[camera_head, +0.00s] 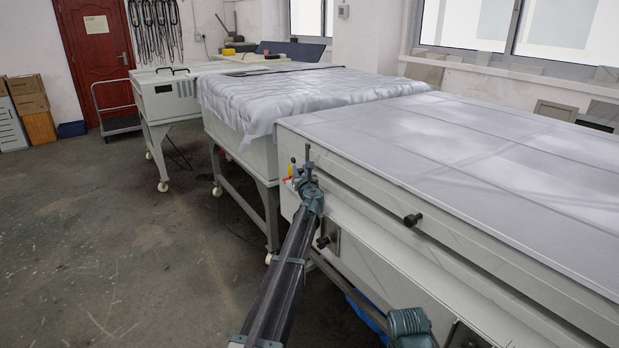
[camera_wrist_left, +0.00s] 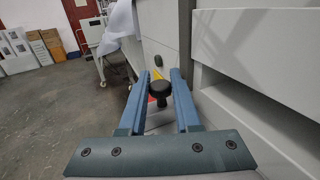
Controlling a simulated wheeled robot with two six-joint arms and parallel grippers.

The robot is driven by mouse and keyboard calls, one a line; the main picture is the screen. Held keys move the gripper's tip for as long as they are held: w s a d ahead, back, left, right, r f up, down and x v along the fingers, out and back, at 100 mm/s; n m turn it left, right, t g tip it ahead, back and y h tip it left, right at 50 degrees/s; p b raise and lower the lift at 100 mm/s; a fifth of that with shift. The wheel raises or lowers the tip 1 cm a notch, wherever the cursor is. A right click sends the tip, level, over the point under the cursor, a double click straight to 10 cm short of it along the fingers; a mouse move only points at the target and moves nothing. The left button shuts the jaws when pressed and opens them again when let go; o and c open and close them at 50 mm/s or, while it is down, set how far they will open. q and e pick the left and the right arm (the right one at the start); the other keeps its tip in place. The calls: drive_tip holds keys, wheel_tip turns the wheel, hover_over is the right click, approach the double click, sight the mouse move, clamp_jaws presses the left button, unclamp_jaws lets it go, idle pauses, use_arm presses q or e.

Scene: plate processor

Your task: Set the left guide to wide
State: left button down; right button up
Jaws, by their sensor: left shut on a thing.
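My left gripper (camera_head: 303,168) is at the near left corner of the large white plate processor (camera_head: 450,252). In the left wrist view its two blue fingers (camera_wrist_left: 160,82) are closed on the sides of a black round knob (camera_wrist_left: 160,92), which I take to be the left guide's knob. A red and yellow part shows just behind the knob. In the head view the gripper hides this knob. A second black knob (camera_head: 412,219) sticks out of the processor's front side, further right.
Another black knob (camera_head: 322,242) sits low on the front on a metal plate, close to my left arm. A table with a grey cloth (camera_head: 300,95) stands beyond the processor. A trolley (camera_head: 115,110) is at the far left. The concrete floor at left is clear.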

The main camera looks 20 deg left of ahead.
use_arm(q)
drive_tip(key=shift+w+a, duration=0.25)
drive_tip(key=c, duration=0.6)
unclamp_jaws()
drive_tip(key=shift+a, duration=0.15)
drive_tip(key=shift+d, duration=0.3)
